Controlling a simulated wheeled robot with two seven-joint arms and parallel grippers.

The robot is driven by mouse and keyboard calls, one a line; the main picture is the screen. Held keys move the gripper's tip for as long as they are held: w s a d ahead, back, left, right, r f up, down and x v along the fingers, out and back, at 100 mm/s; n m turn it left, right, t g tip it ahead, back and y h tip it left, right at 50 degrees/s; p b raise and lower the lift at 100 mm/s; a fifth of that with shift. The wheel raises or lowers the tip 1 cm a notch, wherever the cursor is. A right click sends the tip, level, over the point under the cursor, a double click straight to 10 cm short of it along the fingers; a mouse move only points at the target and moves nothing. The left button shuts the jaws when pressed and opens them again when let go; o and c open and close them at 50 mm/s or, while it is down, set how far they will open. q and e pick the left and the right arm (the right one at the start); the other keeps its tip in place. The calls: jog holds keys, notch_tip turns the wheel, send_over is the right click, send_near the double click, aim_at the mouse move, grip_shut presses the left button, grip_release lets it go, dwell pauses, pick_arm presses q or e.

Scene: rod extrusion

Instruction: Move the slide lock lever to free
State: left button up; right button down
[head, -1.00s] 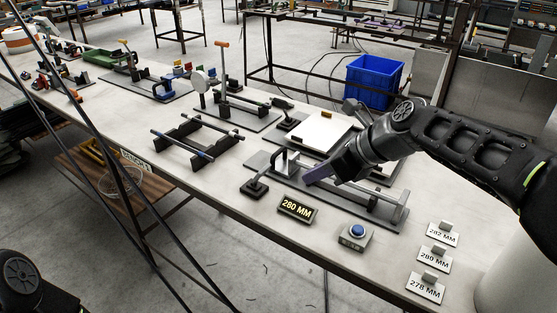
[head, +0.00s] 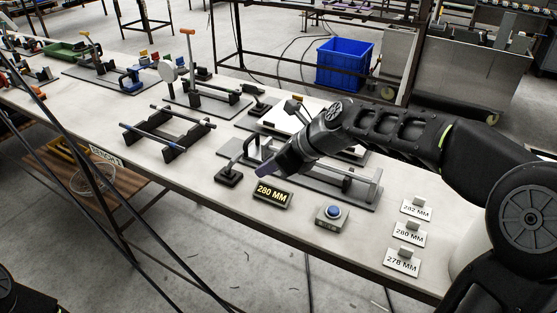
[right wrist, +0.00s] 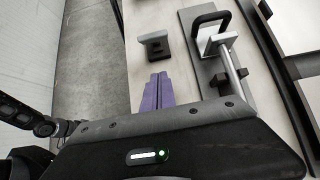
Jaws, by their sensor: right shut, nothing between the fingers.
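A small lever on a black base (head: 229,177) stands at the left end of the measuring fixture (head: 335,190); I take it for the slide lock lever, though no lock or free marking is legible. It seems to be the grey-topped piece (right wrist: 155,46) beyond my fingertips in the right wrist view. The fixture's slide block with a black handle (right wrist: 210,32) is to its right there. My right gripper (head: 265,172) is shut and empty, close to the right of the lever with a visible gap. In the right wrist view its purple fingers (right wrist: 157,82) are together. My left gripper is out of view.
Labelled 282, 280 and 278 MM cards (head: 408,234) are at the right. A rod rack (head: 168,135) stands left. The table's front edge is close.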

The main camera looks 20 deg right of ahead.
aim_at(232, 164)
jog(key=shift+x, duration=1.1)
jog(key=shift+w+a+r+p, duration=0.6)
jog(key=shift+w+a+r, duration=0.1)
jog(key=shift+w, duration=0.2)
jog(key=shift+w+a+r, duration=0.3)
jog(key=shift+w+a, duration=0.1)
jog(key=shift+w, duration=0.1)
